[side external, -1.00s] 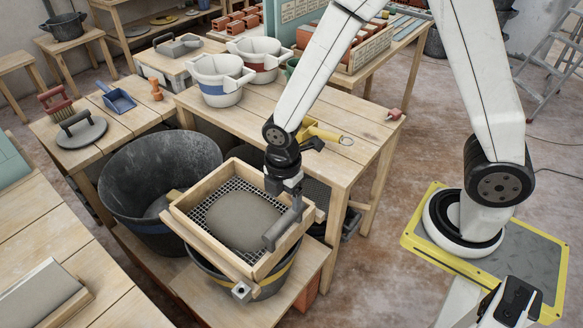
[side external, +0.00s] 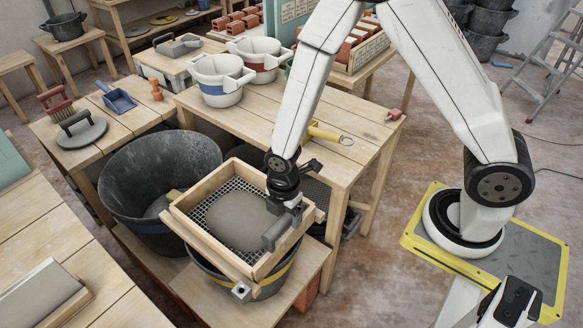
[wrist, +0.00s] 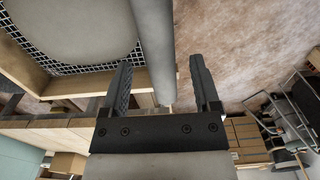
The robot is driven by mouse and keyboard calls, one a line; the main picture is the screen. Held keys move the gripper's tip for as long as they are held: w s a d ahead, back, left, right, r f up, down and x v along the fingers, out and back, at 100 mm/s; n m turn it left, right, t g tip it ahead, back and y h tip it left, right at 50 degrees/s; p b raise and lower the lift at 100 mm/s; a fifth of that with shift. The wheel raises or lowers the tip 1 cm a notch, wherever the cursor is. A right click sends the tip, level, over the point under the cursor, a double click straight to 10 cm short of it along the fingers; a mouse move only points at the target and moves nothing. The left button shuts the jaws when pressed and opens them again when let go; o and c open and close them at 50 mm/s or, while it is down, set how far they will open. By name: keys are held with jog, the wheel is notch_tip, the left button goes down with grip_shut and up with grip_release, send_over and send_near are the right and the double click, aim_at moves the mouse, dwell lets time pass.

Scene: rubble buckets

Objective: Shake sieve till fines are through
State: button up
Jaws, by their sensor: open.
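The sieve (side external: 183,230) is a square wooden frame with dark wire mesh. It rests on top of a black bucket with a yellow band (side external: 272,288). A rounded grey heap (side external: 236,220) covers the middle of the mesh, and it also shows in the wrist view (wrist: 80,25). The fingertips are hard to make out in the side view. The bucket's inside is hidden under the sieve.
A large black tub (side external: 150,180) stands close to the left of the sieve. A wooden table (side external: 340,165) stands behind, holding white buckets (side external: 220,78) and a yellow-handled tool (side external: 325,133). A low wooden bench (side external: 300,290) carries the sieve's bucket. Open floor lies to the right.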

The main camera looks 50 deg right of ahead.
jog(key=shift+f, duration=0.75)
grip_shut()
dwell(1.1)
